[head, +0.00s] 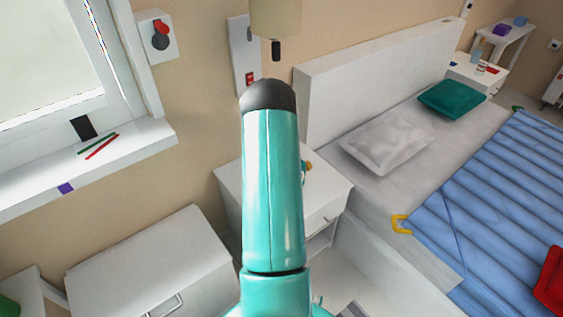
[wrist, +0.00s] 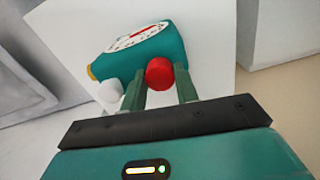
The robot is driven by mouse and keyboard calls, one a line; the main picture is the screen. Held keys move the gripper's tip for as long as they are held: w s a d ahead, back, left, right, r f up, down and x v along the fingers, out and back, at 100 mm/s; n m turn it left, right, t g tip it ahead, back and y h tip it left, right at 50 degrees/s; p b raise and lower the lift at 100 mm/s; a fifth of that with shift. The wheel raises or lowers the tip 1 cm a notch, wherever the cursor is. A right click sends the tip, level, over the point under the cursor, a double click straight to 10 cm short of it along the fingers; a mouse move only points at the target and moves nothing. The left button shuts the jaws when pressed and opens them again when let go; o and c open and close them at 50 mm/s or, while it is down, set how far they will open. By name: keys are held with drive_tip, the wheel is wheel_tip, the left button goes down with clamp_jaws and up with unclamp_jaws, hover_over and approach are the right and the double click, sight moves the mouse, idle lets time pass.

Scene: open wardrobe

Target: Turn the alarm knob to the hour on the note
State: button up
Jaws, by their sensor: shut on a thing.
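A teal alarm clock (wrist: 118,62) with a white dial (wrist: 137,36) and a red mark on it stands on a white surface in the wrist view. A red knob (wrist: 159,73) and a white knob (wrist: 109,95) stick out from its near side. My gripper (wrist: 161,76) is shut on the red knob, one green finger on each side. The white knob is just left of the left finger. In the head view my arm hides most of the clock; only a small yellow-orange part (head: 308,166) shows on the white nightstand (head: 325,196). I cannot make out a note or the dial's numbers.
A bed (head: 385,206) with a blue cover stands right of the nightstand. A white chest (head: 150,265) stands at the lower left, below the windowsill (head: 130,150) with pencils. A lamp (head: 276,18) hangs on the wall above.

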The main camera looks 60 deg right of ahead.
drive_tip(key=shift+n, duration=0.3)
drive_tip(key=o, duration=1)
wheel_tip(320, 180, up, 14)
drive_tip(key=shift+f, duration=0.1)
idle(0.5)
